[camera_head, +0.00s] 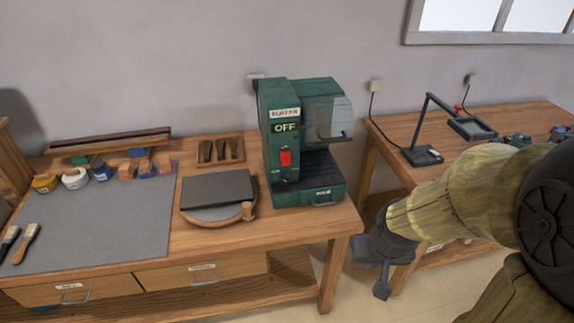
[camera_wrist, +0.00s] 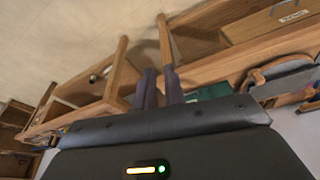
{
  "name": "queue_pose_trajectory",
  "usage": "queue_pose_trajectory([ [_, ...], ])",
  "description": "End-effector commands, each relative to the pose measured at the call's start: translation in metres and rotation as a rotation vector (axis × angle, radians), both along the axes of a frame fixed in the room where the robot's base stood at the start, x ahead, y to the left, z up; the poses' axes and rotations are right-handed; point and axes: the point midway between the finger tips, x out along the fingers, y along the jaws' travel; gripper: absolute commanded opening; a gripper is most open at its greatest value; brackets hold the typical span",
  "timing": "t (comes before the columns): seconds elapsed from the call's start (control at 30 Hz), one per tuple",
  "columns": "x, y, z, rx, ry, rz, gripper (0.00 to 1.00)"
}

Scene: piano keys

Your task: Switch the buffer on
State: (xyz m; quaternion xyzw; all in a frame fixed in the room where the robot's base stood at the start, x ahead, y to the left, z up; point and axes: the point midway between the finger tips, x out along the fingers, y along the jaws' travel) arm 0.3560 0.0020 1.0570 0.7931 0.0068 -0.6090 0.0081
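The buffer (camera_head: 300,140) is a dark green machine on the wooden workbench (camera_head: 240,234). Its front label panel (camera_head: 286,128) reads OFF. A red switch (camera_head: 286,157) sits below that panel. A clear guard (camera_head: 327,118) covers the upper right side. My gripper (camera_head: 381,288) hangs low, right of the bench's front right corner, well apart from the buffer. In the wrist view, the two dark fingers (camera_wrist: 160,88) stand close together with a narrow gap. Nothing shows between them. A green part (camera_wrist: 205,92), probably the buffer, shows behind the fingers.
A grey plate on a round stand (camera_head: 217,192) and a small wooden rack (camera_head: 220,148) stand left of the buffer. Several jars and blocks sit on the grey mat (camera_head: 115,215). A second bench (camera_head: 395,140) with a lamp (camera_head: 424,154) stands right, beyond a gap.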

Motion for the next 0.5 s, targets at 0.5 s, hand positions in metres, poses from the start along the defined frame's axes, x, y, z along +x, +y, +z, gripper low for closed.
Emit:
queue_pose_trajectory([
  [0.5,0.12,0.055,-0.058,0.002,-0.407,0.284,0.0],
])
